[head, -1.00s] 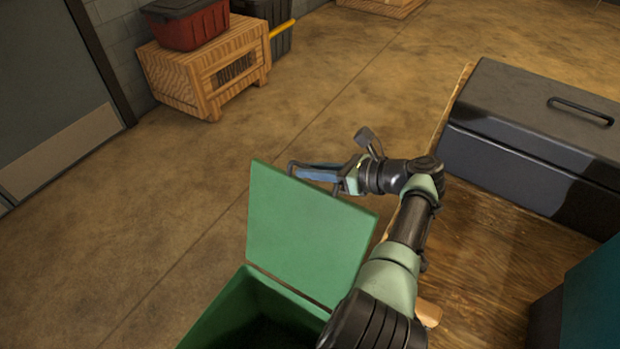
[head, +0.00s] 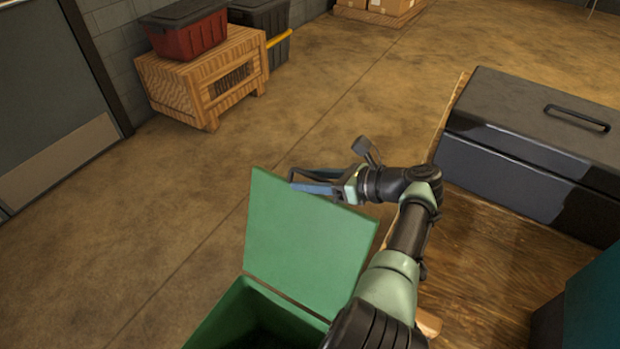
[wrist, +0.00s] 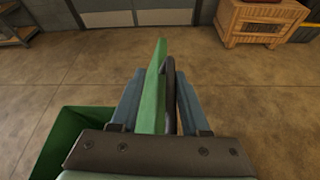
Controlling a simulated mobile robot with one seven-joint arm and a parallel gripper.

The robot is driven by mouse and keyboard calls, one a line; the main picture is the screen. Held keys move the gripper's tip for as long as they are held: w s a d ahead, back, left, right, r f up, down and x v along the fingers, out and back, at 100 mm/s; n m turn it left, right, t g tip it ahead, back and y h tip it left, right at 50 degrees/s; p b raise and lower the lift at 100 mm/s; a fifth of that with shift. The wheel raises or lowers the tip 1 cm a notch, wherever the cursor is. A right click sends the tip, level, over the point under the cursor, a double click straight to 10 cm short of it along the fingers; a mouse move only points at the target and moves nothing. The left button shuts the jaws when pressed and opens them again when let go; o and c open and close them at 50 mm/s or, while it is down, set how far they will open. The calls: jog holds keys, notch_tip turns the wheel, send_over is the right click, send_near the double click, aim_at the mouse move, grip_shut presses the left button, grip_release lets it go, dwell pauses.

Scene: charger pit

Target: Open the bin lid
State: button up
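The green bin (head: 222,317) stands at the lower middle of the head view, with its dark inside partly visible. Its green lid (head: 305,245) stands raised, roughly upright, at the bin's far side. In the wrist view the lid (wrist: 154,88) is seen nearly edge-on, with a dark curved handle (wrist: 170,82) beside it. Firm contact with either cannot be made out.
A wooden crate (head: 195,85) carries a red tub (head: 187,33) at the back left, near a door (head: 45,90). A black case (head: 540,150) rests on a wooden surface (head: 475,255) at right. The floor beyond the bin is clear.

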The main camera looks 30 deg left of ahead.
jog(key=p+v, duration=0.1)
jog(key=v, duration=1.2)
